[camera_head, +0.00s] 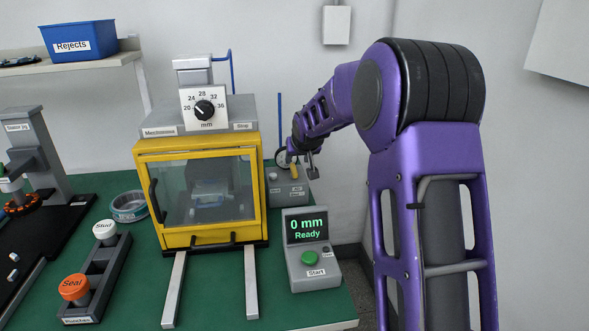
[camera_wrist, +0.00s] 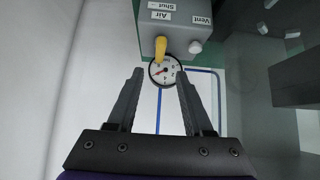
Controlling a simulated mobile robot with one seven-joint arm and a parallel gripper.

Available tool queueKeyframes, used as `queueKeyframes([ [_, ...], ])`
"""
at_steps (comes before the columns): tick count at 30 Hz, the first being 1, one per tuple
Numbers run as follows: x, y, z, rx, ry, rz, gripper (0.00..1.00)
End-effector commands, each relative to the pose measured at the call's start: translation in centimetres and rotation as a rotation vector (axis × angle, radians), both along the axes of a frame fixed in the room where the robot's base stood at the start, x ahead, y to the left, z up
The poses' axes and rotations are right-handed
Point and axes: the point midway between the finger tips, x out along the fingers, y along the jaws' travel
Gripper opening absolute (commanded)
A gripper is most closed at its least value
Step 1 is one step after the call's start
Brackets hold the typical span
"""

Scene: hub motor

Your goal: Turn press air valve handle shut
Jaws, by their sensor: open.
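The yellow air valve handle (camera_wrist: 160,48) stands on a grey box (camera_wrist: 178,28) with labels "Shut", "Air" and "Vent". In the wrist view the handle points down the picture, away from the labels, and overlaps the rim of a round gauge (camera_wrist: 166,72). In the head view the handle (camera_head: 294,171) shows small, at the right of the yellow press. My gripper (camera_wrist: 159,76) is open and empty, with its fingertips apart from the handle. In the head view my gripper (camera_head: 312,165) is just right of the handle. The exact gap in depth is hard to tell.
A white vent knob (camera_wrist: 195,47) sits beside the handle. The yellow press (camera_head: 200,150) stands left of the valve box. A control box (camera_head: 308,245) reading "0 mm Ready" stands in front. A blue line (camera_wrist: 159,112) runs from the gauge. The wall is close behind.

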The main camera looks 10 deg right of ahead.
Motion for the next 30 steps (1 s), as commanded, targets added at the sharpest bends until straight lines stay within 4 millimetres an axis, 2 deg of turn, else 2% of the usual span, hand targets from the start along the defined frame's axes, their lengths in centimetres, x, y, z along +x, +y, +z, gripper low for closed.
queueKeyframes([
  [1,0.8,0.0,-1.0,-0.001,0.002,0.001,0.51],
  [4,2.2,0.0,-2.5,0.001,0.003,0.0,0.51],
  [12,5.3,0.0,-5.5,0.001,0.001,0.0,0.51],
  [18,6.4,0.0,-6.3,0.001,-0.001,-0.001,0.51],
  [27,6.5,0.0,-6.5,0.001,0.0,-0.001,0.51],
  [30,6.5,0.0,-6.5,0.001,0.0,-0.001,0.35],
])
